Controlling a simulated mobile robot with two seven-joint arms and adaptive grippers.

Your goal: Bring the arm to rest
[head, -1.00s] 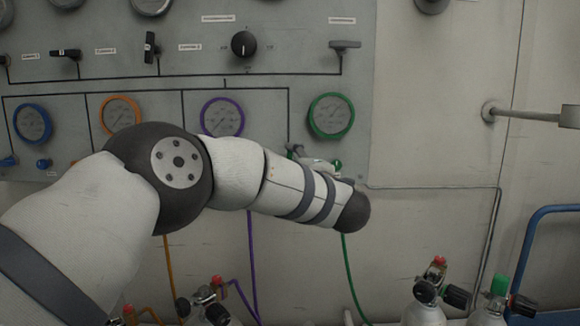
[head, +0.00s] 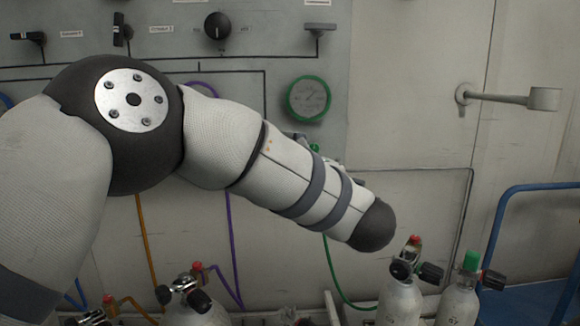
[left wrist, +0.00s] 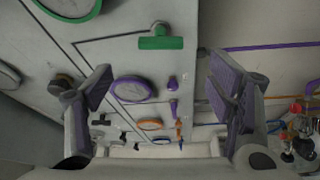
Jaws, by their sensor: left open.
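My left arm comes in from the left in the head view, its forearm sloping down to the right in front of the panel (head: 385,75). My left gripper (left wrist: 155,75) shows in the left wrist view with its two dark fingers spread wide and nothing between them. The forearm hides most or all of it in the head view. Beyond the fingers are a green handle (left wrist: 160,43) and a purple-rimmed gauge (left wrist: 133,88); I see no clear contact with either. My right gripper is in neither view.
A green-rimmed gauge (head: 309,98) sits just above my forearm. Gas cylinders (head: 398,303) with valves stand low at the right and left. A wall bracket (head: 510,98) and a blue rail (head: 500,210) are farther right.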

